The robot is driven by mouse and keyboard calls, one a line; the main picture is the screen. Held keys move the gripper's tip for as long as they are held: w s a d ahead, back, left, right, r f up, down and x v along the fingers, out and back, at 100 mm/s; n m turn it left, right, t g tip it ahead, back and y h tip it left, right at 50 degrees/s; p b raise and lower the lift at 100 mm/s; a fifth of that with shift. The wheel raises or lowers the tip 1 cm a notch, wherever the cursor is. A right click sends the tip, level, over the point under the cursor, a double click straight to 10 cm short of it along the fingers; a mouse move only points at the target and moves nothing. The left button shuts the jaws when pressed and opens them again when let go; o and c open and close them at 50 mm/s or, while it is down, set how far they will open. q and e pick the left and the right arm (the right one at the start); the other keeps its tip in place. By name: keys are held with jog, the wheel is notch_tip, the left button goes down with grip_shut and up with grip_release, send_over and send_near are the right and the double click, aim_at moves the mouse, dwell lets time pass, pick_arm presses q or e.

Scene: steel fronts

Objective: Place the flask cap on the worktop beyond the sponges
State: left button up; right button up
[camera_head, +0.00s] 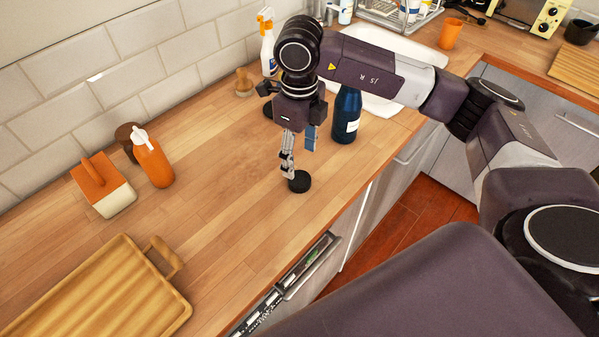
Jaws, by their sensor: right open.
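The flask cap looks to be the small black round piece (300,182) lying on the wooden worktop (225,190) near its front edge. My right gripper (294,160) points down just above and behind the cap, with its jaws open. One finger reaches down close to the cap; I cannot tell whether it touches. A dark blue flask (346,117) with a white label stands upright to the right of the gripper. I cannot make out the sponges for certain; my right arm and gripper hide part of the worktop. My left gripper is not in view.
An orange pump bottle (153,160), an orange and cream box (103,187) and a spray bottle (268,45) stand along the tiled wall. A ridged wooden tray (100,295) lies front left. An open drawer (300,275) juts out below. The middle worktop is clear.

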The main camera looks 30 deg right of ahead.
jog(key=shift+r+b, duration=0.4)
jog(key=shift+r, duration=1.8)
